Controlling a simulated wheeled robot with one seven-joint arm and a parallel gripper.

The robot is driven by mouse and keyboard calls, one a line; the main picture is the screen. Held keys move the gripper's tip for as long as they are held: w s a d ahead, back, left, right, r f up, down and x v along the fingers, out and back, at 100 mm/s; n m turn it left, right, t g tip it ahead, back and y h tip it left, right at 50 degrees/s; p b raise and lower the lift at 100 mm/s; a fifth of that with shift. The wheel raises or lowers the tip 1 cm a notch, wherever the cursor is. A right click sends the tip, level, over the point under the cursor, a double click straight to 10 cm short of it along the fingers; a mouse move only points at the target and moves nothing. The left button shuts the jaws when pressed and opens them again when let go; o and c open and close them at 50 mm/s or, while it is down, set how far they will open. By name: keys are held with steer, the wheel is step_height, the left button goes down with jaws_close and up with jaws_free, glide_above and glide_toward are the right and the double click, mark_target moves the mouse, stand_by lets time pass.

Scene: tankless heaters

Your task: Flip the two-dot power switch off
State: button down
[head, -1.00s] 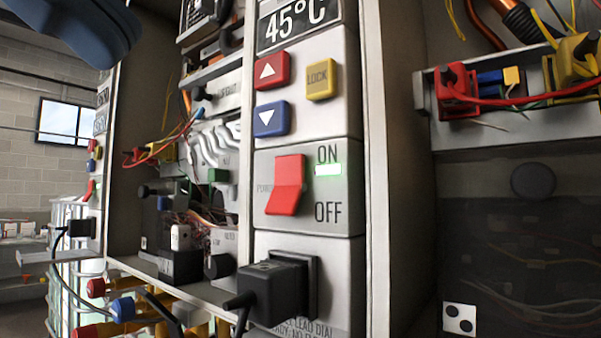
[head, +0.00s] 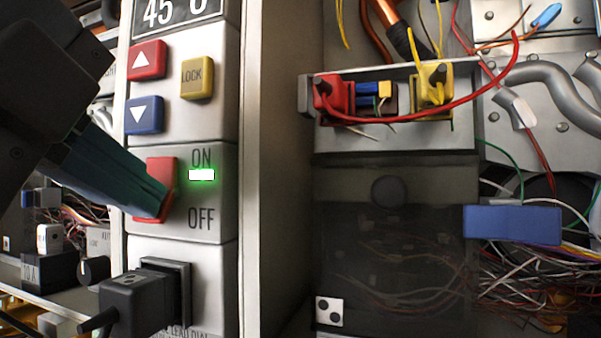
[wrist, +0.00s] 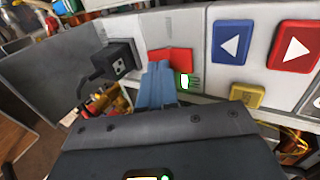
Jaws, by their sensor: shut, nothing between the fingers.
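The red rocker switch (head: 162,180) is on the light grey panel, beside the ON and OFF lettering. A lit green indicator (head: 201,175) is next to ON. My gripper (head: 152,208) is shut and empty, its fingertips at the lower part of the switch and covering some of it. They look to be touching it, though contact is not certain. In the wrist view the fingers (wrist: 157,85) reach to the red switch (wrist: 168,58). A white tag with two dark dots (head: 329,311) is on the dark cover to the right.
A black plug (head: 135,305) sticks out below the switch. A red up button (head: 147,60), blue down button (head: 144,115) and yellow LOCK button (head: 197,78) are above. Open wiring and a red terminal (head: 332,95) are to the right.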

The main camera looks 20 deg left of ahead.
steer(key=shift+f, duration=0.1)
stand_by(0.3)
steer(key=shift+w+d+f+t+b, duration=0.1)
steer(key=shift+w+f+t+b, duration=0.3)
steer(key=shift+b, duration=0.85)
steer(key=shift+s+r, duration=0.1)
steer(key=shift+r, duration=0.1)
